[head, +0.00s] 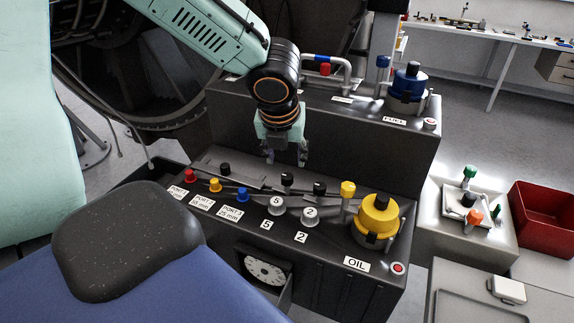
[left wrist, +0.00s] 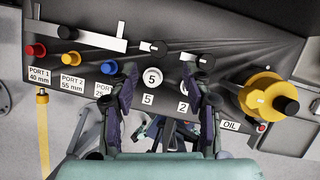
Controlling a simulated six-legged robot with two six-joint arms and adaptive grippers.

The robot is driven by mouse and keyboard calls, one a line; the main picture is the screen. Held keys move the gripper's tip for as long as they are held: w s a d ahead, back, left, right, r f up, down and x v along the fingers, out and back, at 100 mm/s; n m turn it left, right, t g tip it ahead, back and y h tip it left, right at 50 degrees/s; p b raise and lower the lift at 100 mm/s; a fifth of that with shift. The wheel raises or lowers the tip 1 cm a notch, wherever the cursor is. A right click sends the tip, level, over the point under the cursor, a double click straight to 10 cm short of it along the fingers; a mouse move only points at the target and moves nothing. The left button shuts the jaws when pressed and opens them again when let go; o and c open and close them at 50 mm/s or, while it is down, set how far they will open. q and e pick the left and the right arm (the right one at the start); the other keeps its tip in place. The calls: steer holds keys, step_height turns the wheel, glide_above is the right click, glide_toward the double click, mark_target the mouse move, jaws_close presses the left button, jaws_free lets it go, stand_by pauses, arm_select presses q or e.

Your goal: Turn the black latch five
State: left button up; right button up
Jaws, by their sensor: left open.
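The black latch behind dial five (head: 287,181) stands on the dark oil console, its label 5 in front. In the left wrist view this black latch (left wrist: 158,47) lies just beyond the white dial marked 5 (left wrist: 152,77). A second black latch (head: 319,187) stands to its right, behind the dial marked 2 (head: 310,215). My left gripper (head: 287,158) is open and points down above the console, over the latch of five in the head view. In the left wrist view its fingertips (left wrist: 159,73) stand on either side of dial 5, apart and empty. My right gripper is not in view.
Red, yellow and blue port knobs (head: 215,185) stand left of the dials. Behind is the fuel console (head: 400,140). A red bin (head: 545,215) stands far right.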

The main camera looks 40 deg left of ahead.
mark_target(287, 176)
arm_select(q)
steer(key=b+x, duration=0.1)
steer(key=x, duration=0.5)
steer(key=shift+f+b, duration=0.3)
steer(key=shift+f, duration=0.15)
steer(key=shift+w+a+f, duration=0.2)
steer(key=shift+a+f, duration=0.1)
steer(key=shift+f, duration=0.2)
steer(key=shift+r, duration=0.1)
steer(key=shift+d, duration=0.2)
steer(key=shift+c, duration=1.4)
steer(key=shift+a, duration=0.15)
steer(key=c, duration=0.4)
jaws_close()
